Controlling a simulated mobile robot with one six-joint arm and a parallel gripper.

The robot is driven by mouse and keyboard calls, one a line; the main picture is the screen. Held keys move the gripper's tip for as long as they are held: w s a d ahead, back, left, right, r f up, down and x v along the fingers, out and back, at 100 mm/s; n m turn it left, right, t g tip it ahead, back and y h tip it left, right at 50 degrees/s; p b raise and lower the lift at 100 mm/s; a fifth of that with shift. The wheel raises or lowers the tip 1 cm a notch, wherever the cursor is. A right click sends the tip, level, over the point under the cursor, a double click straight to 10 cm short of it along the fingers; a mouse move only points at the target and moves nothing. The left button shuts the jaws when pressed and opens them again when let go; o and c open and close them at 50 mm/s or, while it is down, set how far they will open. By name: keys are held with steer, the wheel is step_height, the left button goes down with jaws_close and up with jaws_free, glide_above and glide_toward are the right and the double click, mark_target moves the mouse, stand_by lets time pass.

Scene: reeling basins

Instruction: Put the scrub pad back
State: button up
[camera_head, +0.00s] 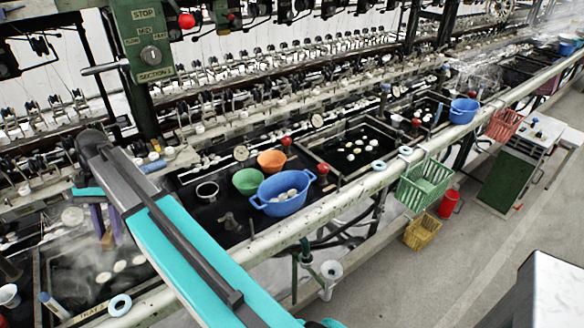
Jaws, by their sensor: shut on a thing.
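My gripper (106,228) is at the left, at the end of my teal and grey arm. Its purple fingers point down near the steaming basin (72,270) at the lower left. It is shut on a small tan piece, which looks to be the scrub pad (107,241); steam and the fingers partly hide it. I cannot tell whether the pad touches anything below.
A blue colander (283,205) with white cocoons, a green bowl (247,181) and an orange bowl (271,160) stand right of my arm. A pale rail (335,208) runs along the front. Green (424,184) and yellow (422,232) baskets hang beyond it.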

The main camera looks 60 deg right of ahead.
steer(key=shift+d, duration=0.1)
steer(key=w+d+m+t+b, duration=0.1)
steer(key=d+m+t, duration=0.4)
steer(key=d, duration=1.2)
steer(key=d+m+t, duration=0.1)
steer(key=d+m, duration=0.9)
steer(key=d, duration=0.8)
steer(key=s+d+m+h, duration=0.1)
steer(key=s+d+m, duration=0.3)
steer(key=d, duration=0.7)
steer(key=s+d+m+h+b, duration=0.1)
steer(key=s+d+m+h, duration=0.1)
steer(key=s+d+m, duration=0.3)
steer(key=s+d+m+t+h, duration=0.1)
steer(key=s+d+m, duration=0.4)
steer(key=s+d, duration=0.5)
steer(key=d+h, duration=0.1)
steer(key=d, duration=0.7)
steer(key=shift+r, duration=0.4)
steer(key=shift+s+d+f, duration=0.1)
steer(key=shift+f+p, duration=0.5)
steer(key=shift+f, duration=2.55)
steer(key=shift+f, duration=0.1)
